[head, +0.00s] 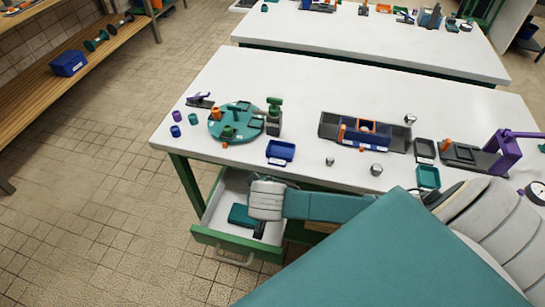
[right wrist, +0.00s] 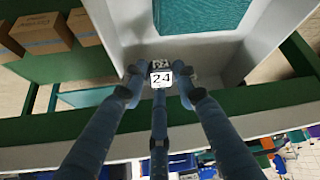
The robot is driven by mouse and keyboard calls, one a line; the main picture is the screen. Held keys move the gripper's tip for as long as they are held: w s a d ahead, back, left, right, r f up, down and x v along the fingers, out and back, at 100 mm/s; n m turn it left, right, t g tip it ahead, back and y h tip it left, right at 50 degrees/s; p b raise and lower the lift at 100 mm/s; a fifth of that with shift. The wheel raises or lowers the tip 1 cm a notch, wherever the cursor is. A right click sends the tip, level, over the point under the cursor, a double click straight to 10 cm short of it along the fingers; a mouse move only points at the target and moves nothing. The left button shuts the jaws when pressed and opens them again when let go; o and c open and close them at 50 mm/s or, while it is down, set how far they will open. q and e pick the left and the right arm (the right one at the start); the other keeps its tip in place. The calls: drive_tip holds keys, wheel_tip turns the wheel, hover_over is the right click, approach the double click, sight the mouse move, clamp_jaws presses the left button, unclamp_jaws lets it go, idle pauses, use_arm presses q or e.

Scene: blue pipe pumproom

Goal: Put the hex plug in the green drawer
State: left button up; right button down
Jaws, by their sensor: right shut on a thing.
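The green drawer (head: 212,238) is pulled open under the near table, with a white interior that also shows in the right wrist view (right wrist: 247,58). My right arm reaches over it in the head view, and the dark fingers of my right gripper (head: 260,230) are partly visible over the drawer's interior. In the right wrist view my right gripper (right wrist: 160,80) is shut on a small metallic plug (right wrist: 161,78) with "24" on its pale face. I take this to be the hex plug; its sides are partly hidden by the fingers. My left gripper is not in view.
A teal block (head: 241,216) lies in the drawer and also shows in the right wrist view (right wrist: 205,14). Cardboard boxes (right wrist: 42,33) stand beside it. The white tabletop (head: 300,80) carries a teal round fixture (head: 232,122), a blue tray (head: 280,151) and several metal plugs.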

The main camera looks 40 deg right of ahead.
drive_tip(key=shift+w+d+f, duration=0.1)
drive_tip(key=shift+w+f, duration=0.05)
drive_tip(key=shift+f, duration=0.55)
drive_tip(key=x, duration=0.4)
drive_tip(key=shift+s+f, duration=0.15)
drive_tip(key=shift+s, duration=0.2)
drive_tip(key=shift+r+g+y+p, duration=0.3)
drive_tip(key=shift+g+y, duration=0.1)
drive_tip(key=shift+f+g+y+p, duration=0.15)
drive_tip(key=shift+g+y+p, duration=0.2)
drive_tip(key=shift+g+y, duration=0.4)
drive_tip(key=shift+f, duration=0.35)
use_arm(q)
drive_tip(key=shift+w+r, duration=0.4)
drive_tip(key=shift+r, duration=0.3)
use_arm(e)
drive_tip(key=c, duration=1.6)
unclamp_jaws()
drive_tip(key=shift+f, duration=0.15)
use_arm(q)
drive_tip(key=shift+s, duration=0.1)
